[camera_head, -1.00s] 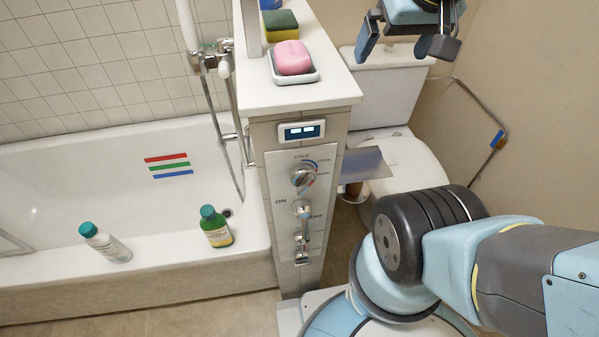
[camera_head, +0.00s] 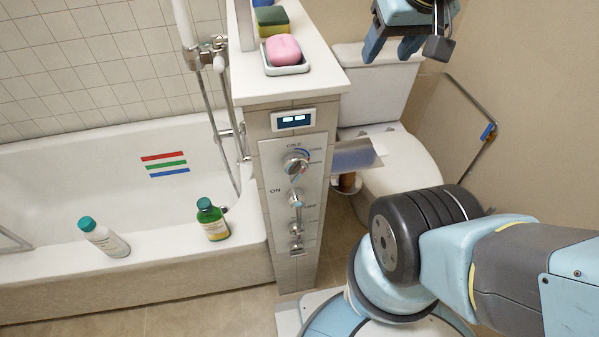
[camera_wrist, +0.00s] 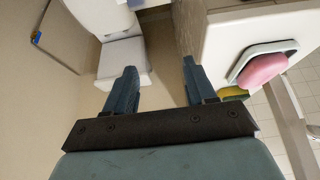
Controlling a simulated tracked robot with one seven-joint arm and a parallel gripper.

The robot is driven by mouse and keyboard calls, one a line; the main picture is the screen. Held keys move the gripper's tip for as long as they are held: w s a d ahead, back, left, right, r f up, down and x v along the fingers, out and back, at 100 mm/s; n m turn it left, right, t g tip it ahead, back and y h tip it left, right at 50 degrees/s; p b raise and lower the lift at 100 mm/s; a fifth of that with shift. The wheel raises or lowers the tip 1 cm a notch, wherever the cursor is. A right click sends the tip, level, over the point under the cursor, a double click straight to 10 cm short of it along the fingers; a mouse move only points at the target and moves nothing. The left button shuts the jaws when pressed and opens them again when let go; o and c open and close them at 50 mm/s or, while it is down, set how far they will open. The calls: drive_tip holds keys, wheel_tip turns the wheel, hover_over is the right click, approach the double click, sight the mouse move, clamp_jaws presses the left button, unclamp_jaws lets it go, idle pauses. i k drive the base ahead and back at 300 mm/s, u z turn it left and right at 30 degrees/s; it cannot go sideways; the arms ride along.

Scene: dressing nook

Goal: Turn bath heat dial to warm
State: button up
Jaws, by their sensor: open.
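The bath heat dial (camera_head: 295,163) is a round chrome knob near the top of the grey control panel on the end of the tiled half wall. Red and blue arc marks and a "COLD" label surround it. My gripper (camera_head: 405,58) is at the top of the head view, above the toilet, to the right of and higher than the dial. In the wrist view my gripper (camera_wrist: 158,85) has its two fingers wide apart with nothing between them. The dial does not show in the wrist view.
Below the dial are an on/off lever (camera_head: 296,198) and smaller fittings. A small display (camera_head: 293,120) sits above it. Pink soap (camera_head: 283,49) lies in a dish on the ledge. A metal plate (camera_head: 355,155) juts out right of the panel, near the toilet (camera_head: 405,165).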

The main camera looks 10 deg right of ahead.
sight(295, 163)
drive_tip(key=u, duration=0.05)
drive_tip(key=k, duration=0.4)
drive_tip(key=u, duration=1.35)
drive_tip(key=k, duration=1.95)
drive_tip(key=z, duration=0.75)
drive_tip(key=i, duration=1)
drive_tip(key=u, duration=0.05)
